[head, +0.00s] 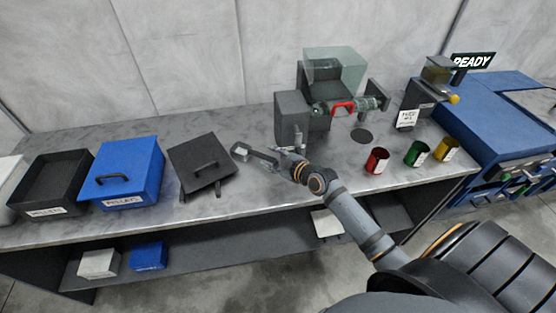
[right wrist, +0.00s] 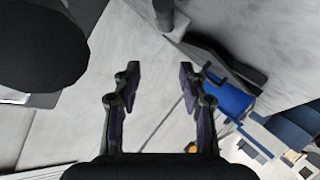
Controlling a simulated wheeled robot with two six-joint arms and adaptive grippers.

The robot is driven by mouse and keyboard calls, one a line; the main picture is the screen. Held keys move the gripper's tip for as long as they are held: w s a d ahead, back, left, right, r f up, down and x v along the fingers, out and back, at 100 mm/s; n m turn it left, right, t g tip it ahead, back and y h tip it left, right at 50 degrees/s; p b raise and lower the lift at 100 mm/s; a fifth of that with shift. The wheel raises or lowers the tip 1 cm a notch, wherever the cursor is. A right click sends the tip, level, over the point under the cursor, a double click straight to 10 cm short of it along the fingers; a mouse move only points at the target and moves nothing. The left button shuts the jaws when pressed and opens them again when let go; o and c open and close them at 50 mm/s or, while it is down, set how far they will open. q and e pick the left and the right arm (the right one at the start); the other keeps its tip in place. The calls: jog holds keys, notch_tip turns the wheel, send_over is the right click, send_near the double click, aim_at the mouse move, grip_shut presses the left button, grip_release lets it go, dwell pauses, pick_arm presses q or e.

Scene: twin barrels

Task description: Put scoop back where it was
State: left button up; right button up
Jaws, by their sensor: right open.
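My left gripper is not in view.
A machine with a red handle (head: 342,107) stands behind right. Red (head: 376,160), green (head: 417,153) and yellow (head: 446,149) cups stand right.

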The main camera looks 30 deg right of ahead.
jog(key=v, duration=0.4)
jog(key=shift+s+a+r, duration=0.1)
jog(key=shift+s, duration=0.05)
